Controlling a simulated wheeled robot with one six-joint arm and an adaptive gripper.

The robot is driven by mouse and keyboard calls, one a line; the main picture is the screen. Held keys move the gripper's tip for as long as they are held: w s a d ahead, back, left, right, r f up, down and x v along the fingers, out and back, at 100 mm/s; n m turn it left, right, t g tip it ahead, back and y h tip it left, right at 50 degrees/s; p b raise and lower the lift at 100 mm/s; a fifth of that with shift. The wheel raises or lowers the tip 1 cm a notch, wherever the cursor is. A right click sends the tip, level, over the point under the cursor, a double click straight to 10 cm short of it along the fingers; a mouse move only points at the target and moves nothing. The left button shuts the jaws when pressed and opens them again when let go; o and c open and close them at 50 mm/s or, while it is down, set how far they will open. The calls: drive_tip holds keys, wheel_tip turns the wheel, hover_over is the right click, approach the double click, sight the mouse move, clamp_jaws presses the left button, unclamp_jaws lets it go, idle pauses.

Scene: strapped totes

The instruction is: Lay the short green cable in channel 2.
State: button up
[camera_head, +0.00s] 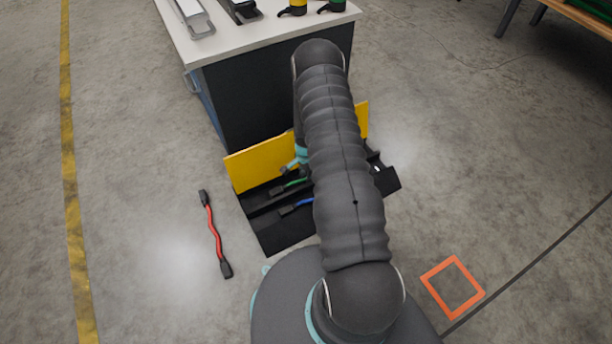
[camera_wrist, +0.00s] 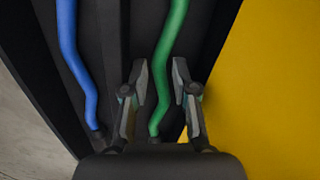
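The green cable (camera_wrist: 170,45) lies in a black channel beside the yellow panel. Part of it, with a black end connector (camera_head: 277,191), shows in the head view. My gripper (camera_wrist: 160,78) is open, with one finger on each side of the green cable near one end. I cannot tell whether the fingers touch it. The black channel tray (camera_head: 285,236) stands on the floor, and no channel numbers are readable. A blue cable (camera_wrist: 72,45) lies in the neighbouring channel, across a black divider (camera_wrist: 112,45). My arm hides the middle of the tray in the head view.
A red cable (camera_head: 214,232) with black ends lies on the floor left of the tray. The yellow panel (camera_head: 260,162) stands along the tray's far side, in front of a workbench (camera_head: 270,95). An orange square outline (camera_head: 453,287) marks the floor at the right.

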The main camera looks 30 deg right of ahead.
drive_tip(key=a+r+n+t+p, duration=0.1)
drive_tip(key=a+r+n, duration=0.2)
drive_tip(key=r, duration=2.4)
drive_tip(key=s+a+r+n+t, duration=0.1)
drive_tip(key=s+a+r+n, duration=0.15)
drive_tip(key=r, duration=0.65)
drive_tip(key=s+a+r+n+t, duration=0.1)
drive_tip(key=s+a+r+n, duration=0.15)
drive_tip(key=r, duration=0.55)
drive_tip(key=s+a+r+n+t, duration=0.1)
drive_tip(key=s+a+r+n, duration=0.2)
drive_tip(key=s+r, duration=0.4)
drive_tip(key=s+a+r+n+t, duration=0.1)
drive_tip(key=s+a+r+n, duration=0.3)
drive_tip(key=s, duration=1.2)
drive_tip(key=shift+a+r+n+t, duration=0.3)
drive_tip(key=shift+a+r, duration=0.5)
drive_tip(key=shift+r, duration=1)
